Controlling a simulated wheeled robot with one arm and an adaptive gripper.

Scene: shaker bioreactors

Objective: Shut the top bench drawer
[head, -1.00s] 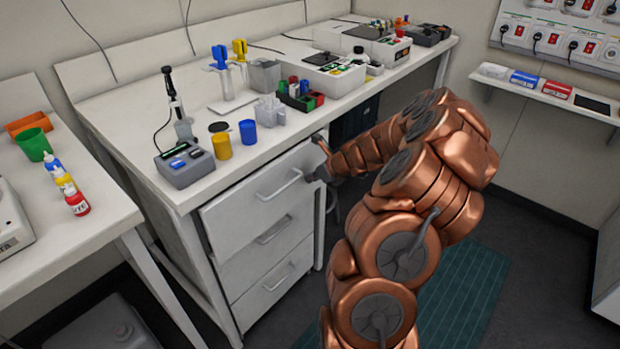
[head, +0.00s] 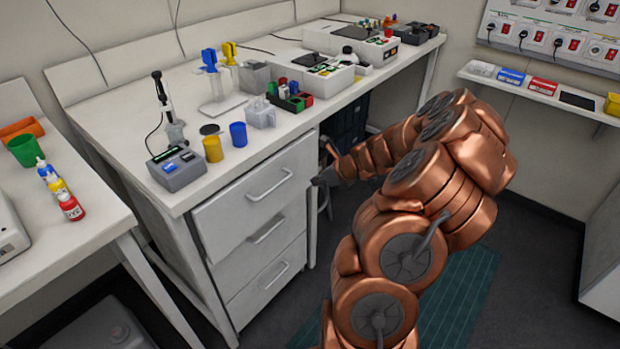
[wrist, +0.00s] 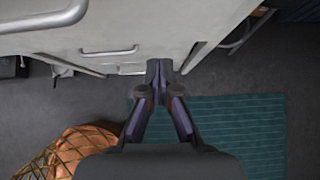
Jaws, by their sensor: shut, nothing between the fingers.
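The top bench drawer (head: 235,206) is a white front with a grey bar handle (head: 270,186), under the left bench. My gripper (head: 318,180) is just right of the drawer's right edge, low and in front of the bench. The wrist view shows my gripper's fingertips (wrist: 160,72) together with nothing between them, beside the white drawer fronts. Contact with the drawer is not visible.
Two more drawers sit below, the middle (head: 262,240) and the bottom (head: 268,285). The bench top (head: 130,115) holds a pipette stand, cups and devices. A second bench (head: 95,225) stands at left. A teal mat (head: 465,290) lies on the open floor.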

